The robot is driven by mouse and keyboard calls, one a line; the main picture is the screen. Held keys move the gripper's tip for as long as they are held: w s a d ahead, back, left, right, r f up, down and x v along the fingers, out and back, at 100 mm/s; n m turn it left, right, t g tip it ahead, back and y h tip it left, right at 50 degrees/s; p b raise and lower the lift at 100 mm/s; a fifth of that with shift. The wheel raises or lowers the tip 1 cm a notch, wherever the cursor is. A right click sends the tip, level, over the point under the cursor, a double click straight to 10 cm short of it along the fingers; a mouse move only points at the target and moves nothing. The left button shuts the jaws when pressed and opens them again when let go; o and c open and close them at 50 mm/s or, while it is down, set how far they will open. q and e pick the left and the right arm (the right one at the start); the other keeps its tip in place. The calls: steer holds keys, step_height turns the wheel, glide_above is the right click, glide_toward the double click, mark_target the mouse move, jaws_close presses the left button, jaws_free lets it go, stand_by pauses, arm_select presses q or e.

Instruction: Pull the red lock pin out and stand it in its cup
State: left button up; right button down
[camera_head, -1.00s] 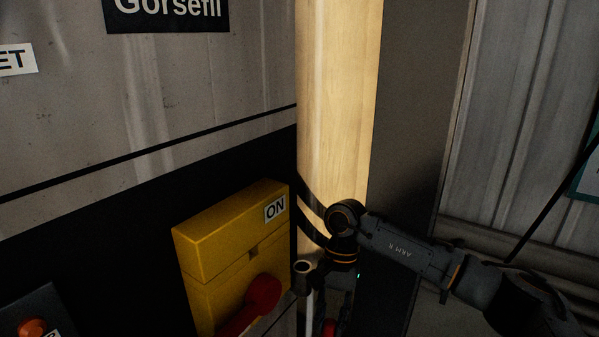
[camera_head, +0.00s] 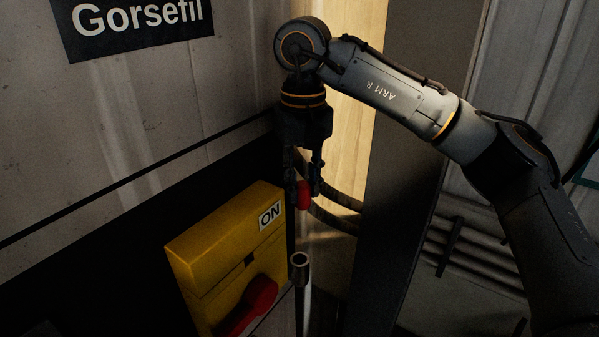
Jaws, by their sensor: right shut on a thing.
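My right gripper (camera_head: 304,188) points down, shut on the red lock pin (camera_head: 305,197). Only the red head of the pin shows clearly between the fingers. Any shaft below it is too dark to make out. An open-topped grey tube (camera_head: 300,260), which looks like the pin's cup, stands upright to the right of the yellow box. My left gripper is not in view.
The yellow switch box (camera_head: 220,245) has an ON label (camera_head: 270,215) and a red rotary handle (camera_head: 258,297). Dark curved hoses (camera_head: 335,215) run behind the gripper. A dark post (camera_head: 400,150) stands right of them, crossed by my right arm.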

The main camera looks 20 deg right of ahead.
mark_target(300, 208)
steer(key=shift+s+a+f+b, duration=0.15)
steer(key=shift+a+f+b, duration=0.1)
steer(key=shift+f+b, duration=0.55)
step_height(300, 208, down, 6)
steer(key=b, duration=0.4)
steer(key=shift+f, duration=0.1)
steer(key=shift+s+a+f+b, duration=0.1)
steer(key=shift+f+b, duration=0.7)
steer(key=shift+f, duration=0.25)
steer(key=shift+s+f+b, duration=0.1)
steer(key=shift+f+b, duration=0.7)
steer(key=shift+f, duration=0.2)
steer(key=c, duration=1)
jaws_free()
steer(key=shift+t+y, duration=0.4)
steer(key=shift+t, duration=0.1)
steer(key=r, duration=1.5)
steer(key=shift+s+d+r, duration=0.15)
steer(key=shift+d+r, duration=0.1)
steer(key=shift+r, duration=0.15)
steer(key=shift+w+d+r, duration=0.1)
steer(key=shift+w+r, duration=0.15)
steer(key=shift+r, duration=0.4)
